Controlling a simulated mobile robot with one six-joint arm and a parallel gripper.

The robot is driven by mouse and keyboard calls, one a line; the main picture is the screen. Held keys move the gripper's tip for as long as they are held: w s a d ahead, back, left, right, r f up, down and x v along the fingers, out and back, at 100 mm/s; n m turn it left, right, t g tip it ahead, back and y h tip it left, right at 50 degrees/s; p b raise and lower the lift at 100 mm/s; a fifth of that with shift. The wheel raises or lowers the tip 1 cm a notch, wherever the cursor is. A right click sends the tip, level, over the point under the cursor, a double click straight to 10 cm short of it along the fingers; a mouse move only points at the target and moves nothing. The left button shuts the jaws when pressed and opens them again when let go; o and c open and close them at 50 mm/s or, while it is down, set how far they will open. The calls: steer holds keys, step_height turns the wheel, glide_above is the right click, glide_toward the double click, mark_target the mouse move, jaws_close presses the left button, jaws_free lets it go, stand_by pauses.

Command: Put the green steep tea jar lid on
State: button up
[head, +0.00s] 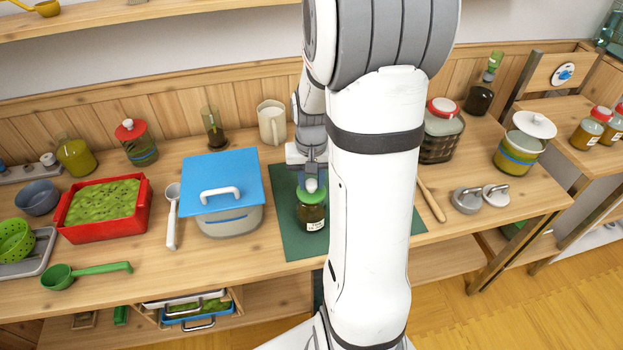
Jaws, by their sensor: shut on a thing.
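The steep tea jar (311,219) stands upright on a dark green mat (286,230). It is dark olive glass with a small pale label. The green lid (314,198) is at the jar's mouth. I cannot tell whether it rests on the rim or hangs just above it. My gripper (312,185) is over the lid, pointing down, and is shut on it. My arm hides the right part of the mat and much of the gripper.
A container with a blue lid (196,165) stands close left of the mat. A wooden stick (432,200) lies to the right, near grey weights (467,200). A beige mug (271,124) stands behind. The mat's front left is clear.

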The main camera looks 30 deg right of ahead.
steer(key=shift+f+b, duration=0.75)
steer(key=shift+f, duration=0.25)
steer(key=shift+r, duration=0.1)
stand_by(0.5)
steer(key=o, duration=1)
steer(key=shift+r, duration=3.9)
